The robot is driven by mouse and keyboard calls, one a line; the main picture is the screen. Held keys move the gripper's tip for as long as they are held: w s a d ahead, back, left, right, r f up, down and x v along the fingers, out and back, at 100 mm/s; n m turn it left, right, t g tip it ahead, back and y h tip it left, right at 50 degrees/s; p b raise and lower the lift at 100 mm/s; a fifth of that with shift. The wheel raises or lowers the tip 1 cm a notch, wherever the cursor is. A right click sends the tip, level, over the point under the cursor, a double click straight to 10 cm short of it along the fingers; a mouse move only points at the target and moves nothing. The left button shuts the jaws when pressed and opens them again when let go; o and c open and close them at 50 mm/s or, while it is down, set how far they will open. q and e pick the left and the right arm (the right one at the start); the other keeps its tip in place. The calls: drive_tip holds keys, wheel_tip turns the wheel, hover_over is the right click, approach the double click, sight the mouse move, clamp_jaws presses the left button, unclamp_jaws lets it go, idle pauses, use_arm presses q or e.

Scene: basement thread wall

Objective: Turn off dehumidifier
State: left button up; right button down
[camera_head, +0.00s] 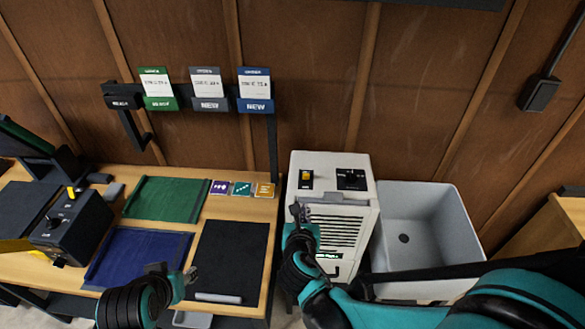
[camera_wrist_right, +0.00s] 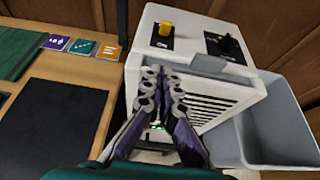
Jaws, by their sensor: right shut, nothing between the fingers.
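The white dehumidifier (camera_head: 345,166) stands upright between the workbench and the sink. Its top carries a yellow switch (camera_head: 306,176) on a black plate at the left and a black dial (camera_head: 351,179) at the right. In the right wrist view the yellow switch (camera_wrist_right: 166,29) and the dial (camera_wrist_right: 228,43) both show clearly. A green-lit display (camera_head: 328,256) is low on the front, partly hidden by my right arm. My right gripper (camera_head: 298,211) is shut and empty at the upper front edge, below the switch. My left gripper (camera_head: 181,276) is low over the bench; its jaw state is unclear.
A grey sink (camera_head: 420,225) stands right of the dehumidifier. The wooden bench (camera_head: 258,215) at left holds green, blue and black mats, small coloured cards (camera_head: 242,189) and a black box (camera_head: 72,225). Label cards (camera_head: 205,88) hang on a rail above. The space above the dehumidifier is clear.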

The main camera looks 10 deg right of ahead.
drive_tip(key=shift+s, duration=0.15)
drive_tip(key=b, duration=0.3)
approach(305, 178)
drive_tip(key=f, duration=0.2)
drive_tip(key=w+f, duration=0.1)
drive_tip(key=f, duration=0.1)
drive_tip(key=shift+d+f, duration=0.1)
drive_tip(key=shift+d, duration=0.1)
drive_tip(key=w, duration=0.1)
drive_tip(key=w+r, duration=0.1)
drive_tip(key=w+d, duration=0.1)
drive_tip(key=w, duration=0.1)
drive_tip(key=shift+w+d+r+b, duration=0.1)
drive_tip(key=shift+w+r+b, duration=0.05)
drive_tip(key=shift+b, duration=0.15)
drive_tip(key=shift+r, duration=0.15)
